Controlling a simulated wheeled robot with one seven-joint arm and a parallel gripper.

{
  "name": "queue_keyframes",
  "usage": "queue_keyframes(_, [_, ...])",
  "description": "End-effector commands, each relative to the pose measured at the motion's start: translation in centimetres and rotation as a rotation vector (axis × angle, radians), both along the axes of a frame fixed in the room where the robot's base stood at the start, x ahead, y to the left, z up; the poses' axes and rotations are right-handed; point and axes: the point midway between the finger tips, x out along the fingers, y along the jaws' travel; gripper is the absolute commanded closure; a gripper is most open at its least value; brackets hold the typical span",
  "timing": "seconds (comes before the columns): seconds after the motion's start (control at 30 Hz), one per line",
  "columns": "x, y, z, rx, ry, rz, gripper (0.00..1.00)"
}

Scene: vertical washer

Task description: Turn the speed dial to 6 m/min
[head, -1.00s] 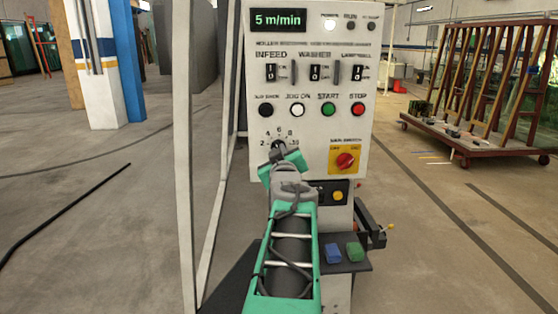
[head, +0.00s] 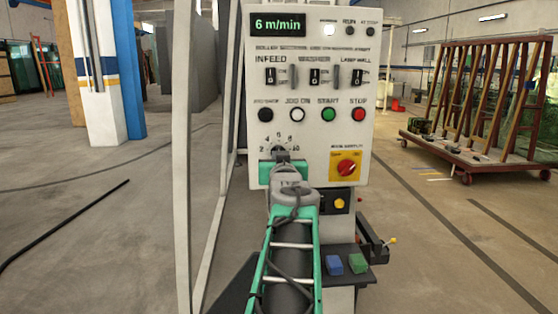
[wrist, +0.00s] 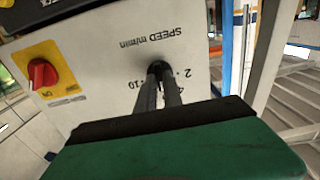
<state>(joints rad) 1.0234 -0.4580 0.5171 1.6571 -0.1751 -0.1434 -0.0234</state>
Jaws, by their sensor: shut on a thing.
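The speed dial (head: 279,150) sits low on the left of the white control panel (head: 312,100), inside a ring of numbers. My gripper (head: 281,157) is at the dial and covers most of it. In the wrist view, the two dark fingers of my gripper (wrist: 162,82) are closed together on the dial, below the upside-down SPEED m/min label (wrist: 151,41). The dial's pointer is hidden by the fingers. The green display (head: 277,24) at the panel's top left reads 6 m/min.
A red main switch on a yellow plate (head: 345,166) is right of the dial. Black, white, green and red buttons (head: 329,115) run in a row above it. A small shelf with a blue block (head: 333,264) and a green block (head: 358,263) stands below the panel.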

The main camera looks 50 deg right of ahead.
Motion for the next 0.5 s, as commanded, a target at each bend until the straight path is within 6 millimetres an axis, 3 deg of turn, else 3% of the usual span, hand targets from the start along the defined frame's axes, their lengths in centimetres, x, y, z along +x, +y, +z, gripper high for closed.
queue_keyframes(0.23, [-0.01,-0.02,-0.05,0.0,0.001,0.0,1.0])
queue_keyframes(0.27, [-0.01,-0.02,-0.05,0.0,0.001,0.0,0.87])
queue_keyframes(0.5, [-0.01,-0.02,-0.03,0.0,0.001,0.0,0.67])
